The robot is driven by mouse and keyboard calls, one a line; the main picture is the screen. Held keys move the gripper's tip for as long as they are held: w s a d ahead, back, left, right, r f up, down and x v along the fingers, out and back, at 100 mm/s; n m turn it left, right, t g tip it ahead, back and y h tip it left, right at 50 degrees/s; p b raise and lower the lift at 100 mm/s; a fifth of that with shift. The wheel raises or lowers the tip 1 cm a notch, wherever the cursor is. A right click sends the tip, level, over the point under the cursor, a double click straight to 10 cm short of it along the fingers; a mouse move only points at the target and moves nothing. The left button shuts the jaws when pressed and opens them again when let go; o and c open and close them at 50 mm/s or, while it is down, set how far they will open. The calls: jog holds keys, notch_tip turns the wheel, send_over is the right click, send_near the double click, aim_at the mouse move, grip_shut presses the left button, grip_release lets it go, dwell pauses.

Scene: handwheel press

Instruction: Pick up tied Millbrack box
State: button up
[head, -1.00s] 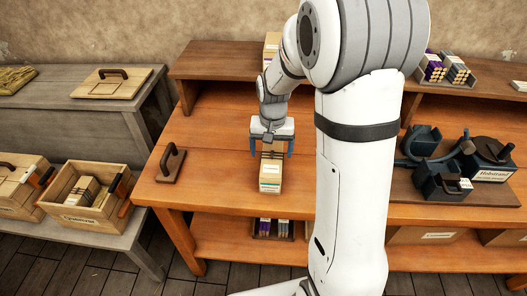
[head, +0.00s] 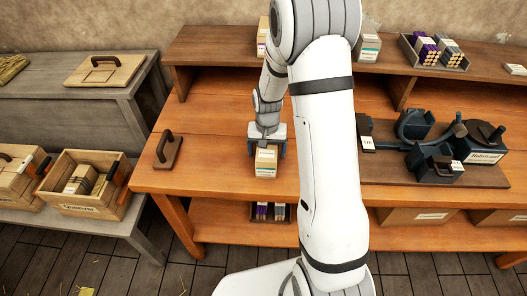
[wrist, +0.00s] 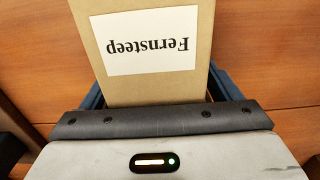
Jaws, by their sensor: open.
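A tan box (head: 266,164) with a pale label stands on the orange wooden bench, near its front edge. In the wrist view this box (wrist: 182,85) carries a white label that reads "Fernsteep", upside down. No tie shows on the part in view. My gripper (head: 268,151) is open over the box, with its blue fingers on either side of it. The wrist view shows the box between the fingers, with little room at each side; I cannot tell whether they touch it. No label reading "Millbrack" is legible; another box (head: 369,47) stands on the raised back shelf.
A dark press with a handwheel (head: 430,150) stands on the bench at right. A brown handled block (head: 168,151) lies at left. A tray of purple and dark bundles (head: 436,52) is on the back shelf. A wooden crate (head: 88,206) sits on the left bench.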

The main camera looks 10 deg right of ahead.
jog(key=c, duration=1.1)
